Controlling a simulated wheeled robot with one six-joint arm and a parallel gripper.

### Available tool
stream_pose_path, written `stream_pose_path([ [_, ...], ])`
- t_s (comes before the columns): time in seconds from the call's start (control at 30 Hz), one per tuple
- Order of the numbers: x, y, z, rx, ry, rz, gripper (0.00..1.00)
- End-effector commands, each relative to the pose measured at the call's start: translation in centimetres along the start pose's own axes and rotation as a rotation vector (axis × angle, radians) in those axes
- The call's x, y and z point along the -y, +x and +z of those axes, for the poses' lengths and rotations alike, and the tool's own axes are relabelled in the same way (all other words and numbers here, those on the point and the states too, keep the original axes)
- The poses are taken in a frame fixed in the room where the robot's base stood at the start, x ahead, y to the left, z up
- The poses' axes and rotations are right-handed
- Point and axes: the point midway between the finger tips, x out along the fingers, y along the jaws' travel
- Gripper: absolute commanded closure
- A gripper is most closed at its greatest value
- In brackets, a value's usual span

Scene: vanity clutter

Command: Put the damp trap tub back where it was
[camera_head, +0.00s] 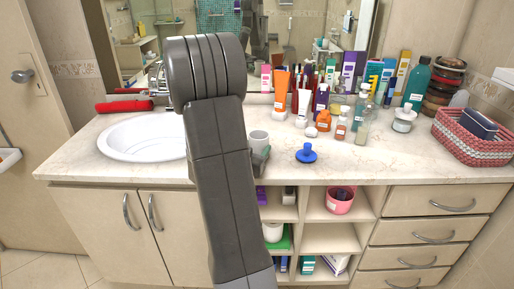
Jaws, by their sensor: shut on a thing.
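A pale grey-white tub (258,138), which I take to be the damp trap tub, shows just right of my forearm, over the counter. Its left side is partly hidden by my arm. My gripper (261,158) shows only as a dark grey piece at the lower side of the tub, and it is shut on the tub. My arm hides most of the gripper. I cannot tell whether the tub touches the counter. No label can be read on it.
The marble counter (400,160) is clear in front. A blue stopper-like thing (306,153) lies right of the tub. Several bottles and tubes crowd the back right, beside a woven basket (473,137). A sink (145,138) is at left. Open shelves (330,240) below hold a pink pot (340,203).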

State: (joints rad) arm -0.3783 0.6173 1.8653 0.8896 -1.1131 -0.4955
Motion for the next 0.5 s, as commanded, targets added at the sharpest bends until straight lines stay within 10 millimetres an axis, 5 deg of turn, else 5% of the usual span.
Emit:
stream_pose_path([
  [0.5,-0.02,0.82,0.70,-0.001,0.000,0.000,0.76],
])
